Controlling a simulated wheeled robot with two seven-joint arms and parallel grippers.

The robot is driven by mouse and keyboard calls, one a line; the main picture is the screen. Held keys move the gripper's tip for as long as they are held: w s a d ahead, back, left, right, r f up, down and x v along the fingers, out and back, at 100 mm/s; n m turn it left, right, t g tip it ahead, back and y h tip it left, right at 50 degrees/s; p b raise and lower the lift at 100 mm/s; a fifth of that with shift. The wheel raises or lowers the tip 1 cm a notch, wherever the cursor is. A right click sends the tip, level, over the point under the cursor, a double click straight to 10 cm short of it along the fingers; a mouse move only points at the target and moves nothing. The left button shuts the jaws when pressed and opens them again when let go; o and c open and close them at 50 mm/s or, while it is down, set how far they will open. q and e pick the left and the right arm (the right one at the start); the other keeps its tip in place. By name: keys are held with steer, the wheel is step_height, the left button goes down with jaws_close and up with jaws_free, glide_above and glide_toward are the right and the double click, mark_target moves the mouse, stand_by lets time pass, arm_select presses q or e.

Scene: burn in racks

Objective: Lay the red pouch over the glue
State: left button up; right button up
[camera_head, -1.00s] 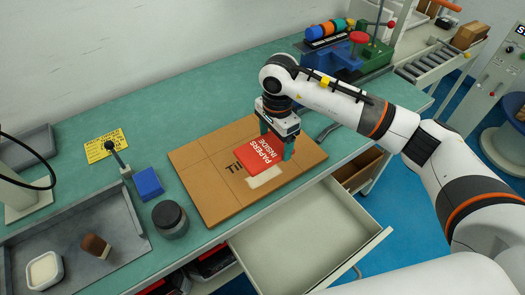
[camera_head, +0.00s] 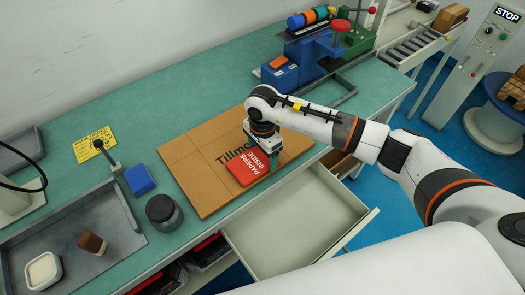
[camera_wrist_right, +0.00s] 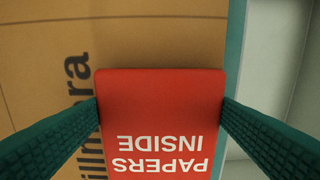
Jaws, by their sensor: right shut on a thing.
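The red pouch (camera_head: 245,174), marked "PAPERS INSIDE", is at the near right part of a flat brown cardboard box (camera_head: 200,190). My right gripper (camera_head: 262,160) is shut on the pouch from above. In the right wrist view, the green fingers press on both sides of the pouch (camera_wrist_right: 160,90), and the box (camera_wrist_right: 150,35) shows beyond it. I cannot tell whether the pouch touches the box or hangs just above it. The pale glue patch on the box is hidden now, behind or under the pouch and gripper. My left gripper is not in view.
An open, empty drawer (camera_head: 295,225) juts out below the near table edge. A dark jar (camera_head: 164,213), a blue block (camera_head: 140,179) and a grey tray (camera_head: 110,205) stand left of the box. A blue and green machine (camera_head: 300,65) stands at the back right.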

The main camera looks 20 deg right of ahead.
mark_target(262, 156)
steer(key=shift+f, duration=0.2)
steer(key=o, duration=0.9)
steer(key=shift+r, duration=0.3)
step_height(262, 156, up, 12)
steer(key=b, duration=0.2)
